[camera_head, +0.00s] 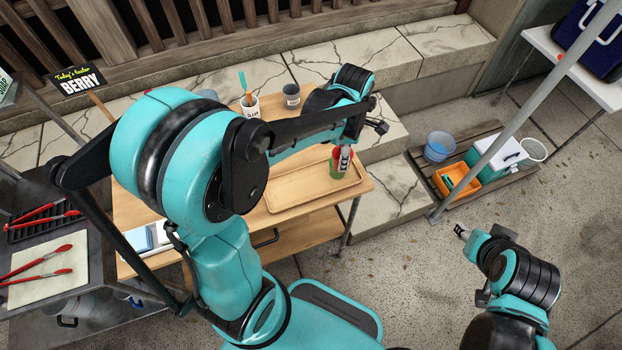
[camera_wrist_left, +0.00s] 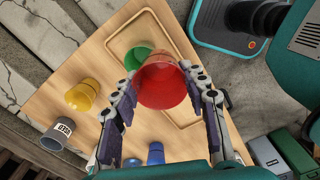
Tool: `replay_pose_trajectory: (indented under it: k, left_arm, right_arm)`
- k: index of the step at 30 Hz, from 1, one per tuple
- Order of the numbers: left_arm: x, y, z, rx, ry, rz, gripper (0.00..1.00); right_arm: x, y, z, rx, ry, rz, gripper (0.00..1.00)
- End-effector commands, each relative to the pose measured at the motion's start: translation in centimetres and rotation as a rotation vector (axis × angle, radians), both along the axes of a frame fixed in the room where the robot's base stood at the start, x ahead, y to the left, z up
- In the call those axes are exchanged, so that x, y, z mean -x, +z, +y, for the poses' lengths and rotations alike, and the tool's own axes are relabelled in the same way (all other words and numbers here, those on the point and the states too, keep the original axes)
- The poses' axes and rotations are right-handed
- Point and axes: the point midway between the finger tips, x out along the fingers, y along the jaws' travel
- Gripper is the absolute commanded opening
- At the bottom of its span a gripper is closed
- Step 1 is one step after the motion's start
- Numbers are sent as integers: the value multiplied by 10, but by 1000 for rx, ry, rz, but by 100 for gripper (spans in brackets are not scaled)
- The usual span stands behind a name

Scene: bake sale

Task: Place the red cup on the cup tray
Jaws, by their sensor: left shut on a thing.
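My left gripper (camera_wrist_left: 158,76) is shut on the red cup (camera_wrist_left: 163,87), with one finger on each side of it. The head view shows the red cup (camera_head: 336,154) only partly, over the right part of the wooden cup tray (camera_head: 302,187). In the left wrist view, a green cup (camera_wrist_left: 138,57) stands on the tray (camera_wrist_left: 152,22), just beyond the red cup. I cannot tell whether the red cup touches the tray. My right gripper (camera_head: 461,231) hangs away from the table at lower right, its fingers too small to judge.
A yellow cup (camera_wrist_left: 84,95), a labelled grey cup (camera_wrist_left: 57,134) and blue cups (camera_wrist_left: 155,153) stand on the table outside the tray. A white utensil cup (camera_head: 250,107) stands at the back. Buckets and an orange bin (camera_head: 457,179) sit on a low pallet at right.

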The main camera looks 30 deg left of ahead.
Motion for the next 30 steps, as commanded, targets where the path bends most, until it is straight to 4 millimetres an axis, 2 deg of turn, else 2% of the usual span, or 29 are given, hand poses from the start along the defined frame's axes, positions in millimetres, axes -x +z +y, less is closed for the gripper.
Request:
replay_pose_trajectory:
  k: [1, 6, 11, 17, 21, 24, 30]
  left_arm:
    - [6, -11, 12, 0, 6, 0, 24]
    - [25, -34, 47, 0, 5, 0, 24]
    - [35, -46, 66, 0, 1, 0, 24]
    - [38, -57, 71, 0, -2, 0, 24]
    - [37, -80, 71, 0, -2, 0, 24]
    - [37, -90, 71, 0, -2, 0, 24]
    - [38, -88, 70, 0, -2, 0, 24]
  right_arm:
    - [0, -7, 0, 0, 0, 0, 40]
    - [0, -17, 0, 0, 0, 0, 40]
    - [0, -22, 0, 0, 0, 0, 40]
    - [0, -27, 0, 0, 0, 0, 40]
    - [0, -38, 0, 0, 0, 0, 40]
    - [0, -42, 0, 0, 0, 0, 40]
    - [0, -40, 0, 0, 0, 0, 40]
